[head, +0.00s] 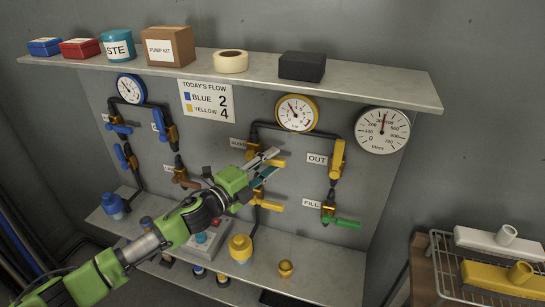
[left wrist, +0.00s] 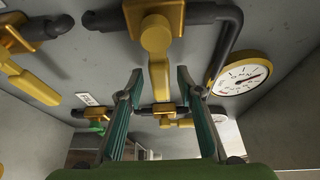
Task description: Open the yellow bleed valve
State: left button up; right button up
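The yellow bleed valve (head: 254,148) is on the left pipe of the yellow circuit, beside a small label that seems to read BLEED. Its yellow lever (head: 277,163) points right, across the vertical pipe. My left gripper (head: 268,164) is at this lever and partly covers it. In the left wrist view the lever (left wrist: 158,78) lies between the two spread green fingers (left wrist: 158,100), with a gap on each side. The fingers are open and hold nothing. My right gripper is not in view.
Another yellow-handled valve (head: 268,205) sits just below. The OUT valve (head: 337,158) and green-handled FILL valve (head: 342,221) are to the right. A yellow gauge (head: 297,113) and the upper shelf (head: 380,88) are above. A lower shelf (head: 315,262) holds a yellow bottle (head: 240,248).

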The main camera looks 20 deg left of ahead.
pick_arm(q)
jog(key=shift+w+d, duration=0.25)
jog(key=shift+w, duration=0.25)
grip_shut()
jog(key=shift+d, duration=0.15)
